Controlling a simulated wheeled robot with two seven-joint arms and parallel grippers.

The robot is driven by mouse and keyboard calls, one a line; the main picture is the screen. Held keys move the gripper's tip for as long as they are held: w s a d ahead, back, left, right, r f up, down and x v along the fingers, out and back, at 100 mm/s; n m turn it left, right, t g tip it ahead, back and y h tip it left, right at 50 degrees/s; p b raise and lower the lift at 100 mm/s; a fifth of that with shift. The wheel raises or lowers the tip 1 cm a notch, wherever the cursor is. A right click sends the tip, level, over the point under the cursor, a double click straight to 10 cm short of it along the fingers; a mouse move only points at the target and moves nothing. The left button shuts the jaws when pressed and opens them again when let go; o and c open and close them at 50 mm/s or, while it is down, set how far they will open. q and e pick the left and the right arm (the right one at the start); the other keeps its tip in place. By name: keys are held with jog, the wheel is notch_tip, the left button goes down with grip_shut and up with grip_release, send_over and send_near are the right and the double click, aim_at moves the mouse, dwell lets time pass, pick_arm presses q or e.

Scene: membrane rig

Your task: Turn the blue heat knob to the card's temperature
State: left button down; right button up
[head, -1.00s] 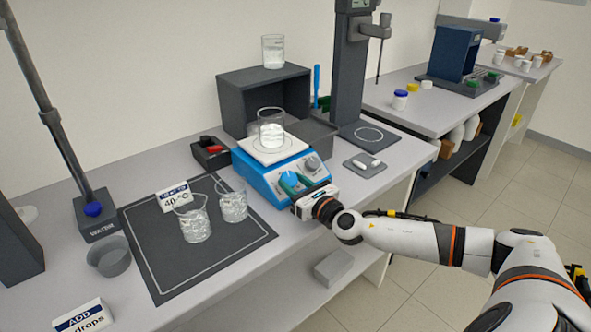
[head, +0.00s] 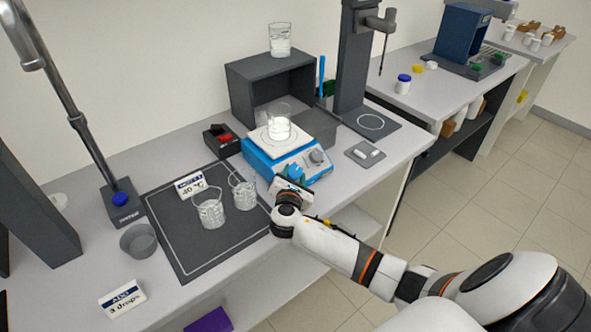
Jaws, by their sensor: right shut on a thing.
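The blue hotplate (head: 262,164) stands on the bench with a beaker of white contents (head: 277,126) on its white top. My right gripper (head: 288,180) is at the hotplate's front face and is shut on the blue heat knob, which its fingers and body largely hide. The knob's pointer and scale cannot be read. A grey knob (head: 317,156) sits to the right on the same face, clear of the gripper. The temperature card (head: 190,185) stands on the dark mat behind two beakers; its number is hard to read now, and read 40 °C in the earlier view. My left gripper is not in view.
Two glass beakers (head: 209,209) (head: 243,191) stand on the dark mat (head: 190,262), left of my right gripper. A small grey pad with stir bars (head: 365,153) lies right of the hotplate. A drops card (head: 122,298) stands at the front left.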

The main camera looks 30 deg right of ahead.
jog(key=shift+w+a+r+m+g+h+p, duration=0.15)
jog(key=shift+m+g+p, duration=0.25)
jog(key=shift+m+g, duration=0.4)
jog(key=shift+w+d+m+g+h+p, duration=0.1)
jog(key=shift+m+g+h+p, duration=0.25)
jog(key=shift+m+g, duration=0.4)
jog(key=shift+w+a+r+m+g+h+p, duration=0.1)
jog(key=shift+m+g+p, duration=0.35)
jog(key=shift+m+g, duration=0.3)
jog(key=o, duration=1)
jog(key=shift+s, duration=0.1)
jog(key=shift+s+a, duration=0.2)
jog(key=shift+a, duration=0.2)
jog(key=b+v, duration=0.1)
jog(key=v, duration=1)
jog(key=shift+r+b, duration=0.2)
jog(key=shift+b, duration=0.1)
jog(key=shift+d, duration=0.1)
